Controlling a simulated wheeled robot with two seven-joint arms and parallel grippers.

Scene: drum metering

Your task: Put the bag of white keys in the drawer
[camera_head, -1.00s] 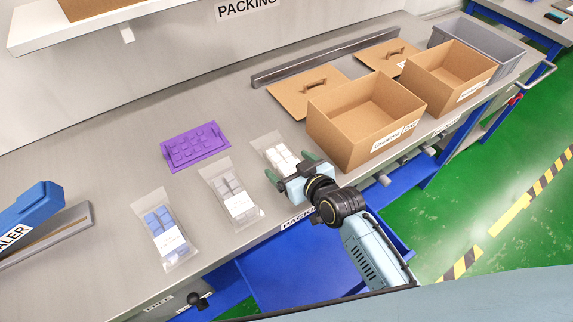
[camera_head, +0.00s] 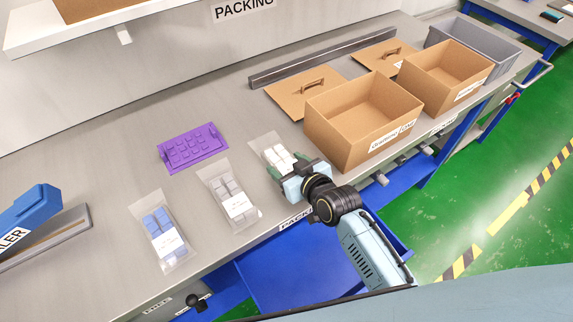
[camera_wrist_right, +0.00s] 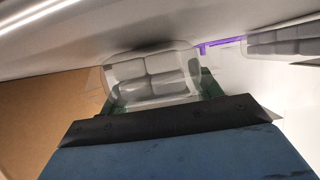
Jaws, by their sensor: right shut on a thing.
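The bag of white keys (camera_head: 272,149) is a clear pouch lying on the grey bench, left of the front cardboard box. My right gripper (camera_head: 296,170) is at its near end, shut on it. In the right wrist view the bag (camera_wrist_right: 150,77) shows between the green fingers, with its keys in view. The drawer (camera_head: 318,262) seems to be the blue one under the bench front, partly hidden by my right arm; how far it is open is hard to tell. My left gripper is not in view.
A bag of grey keys (camera_head: 230,195) and a bag of blue keys (camera_head: 160,230) lie to the left. A purple tray (camera_head: 193,150) is behind them. Cardboard boxes (camera_head: 352,145) stand close on the right, with a blue sealer (camera_head: 30,208) at far left.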

